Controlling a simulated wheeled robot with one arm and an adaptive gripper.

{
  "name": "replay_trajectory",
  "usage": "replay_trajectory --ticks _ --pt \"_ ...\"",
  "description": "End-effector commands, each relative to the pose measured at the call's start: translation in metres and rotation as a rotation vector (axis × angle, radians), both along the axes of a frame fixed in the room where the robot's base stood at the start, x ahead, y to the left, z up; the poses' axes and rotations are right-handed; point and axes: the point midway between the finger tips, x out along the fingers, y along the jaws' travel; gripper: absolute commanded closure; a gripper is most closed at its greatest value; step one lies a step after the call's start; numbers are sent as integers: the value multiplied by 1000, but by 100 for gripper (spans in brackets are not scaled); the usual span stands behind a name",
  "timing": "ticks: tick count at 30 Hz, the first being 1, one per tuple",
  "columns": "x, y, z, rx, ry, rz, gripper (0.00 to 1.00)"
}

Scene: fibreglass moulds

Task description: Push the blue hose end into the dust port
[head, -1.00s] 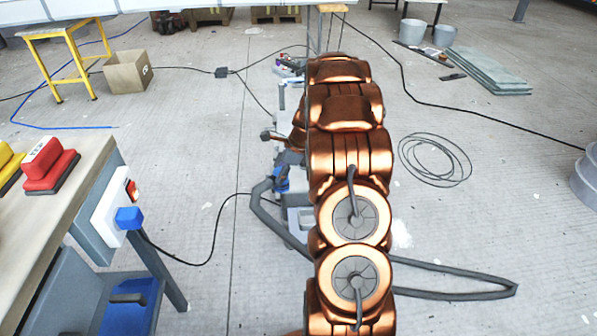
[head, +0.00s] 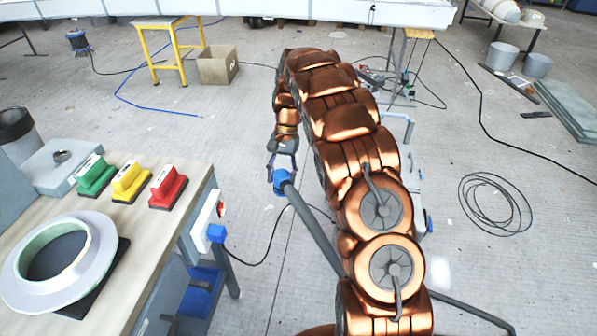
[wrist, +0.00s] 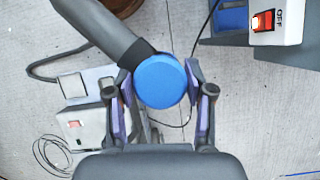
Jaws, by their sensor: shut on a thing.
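The blue hose end (head: 281,183) is a round blue cuff on a thick grey hose (head: 315,228). My gripper (head: 281,170) is shut on it and holds it up in front of the bench's right side, clear of the bench. In the wrist view the blue cuff (wrist: 161,81) sits between the two fingers of my gripper (wrist: 160,92), with the hose running to the upper left. A grey box (head: 70,165) with a dark round opening on top stands at the bench's back left. I cannot tell for certain whether that opening is the dust port.
The bench (head: 140,215) carries green, yellow (head: 131,182) and red (head: 167,187) sanding blocks and a pale ring mould (head: 92,262). A switch box (head: 206,221) with a blue plug is on its right side. A stool (head: 170,48) and carton (head: 217,65) stand behind. Cables cross the floor.

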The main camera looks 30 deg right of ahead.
Motion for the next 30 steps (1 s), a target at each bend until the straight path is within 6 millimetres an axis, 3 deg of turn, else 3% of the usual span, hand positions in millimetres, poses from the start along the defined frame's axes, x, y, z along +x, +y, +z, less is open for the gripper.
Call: replay_trajectory --ticks 1,3,13,19,30 --pt "1 11 25 -1 -3 75 78" --pt "0 23 43 -2 -4 181 78" --pt "-9 73 116 -1 -2 622 78" --pt "-13 88 134 0 -1 752 78" --pt "-14 90 135 2 -1 776 78"
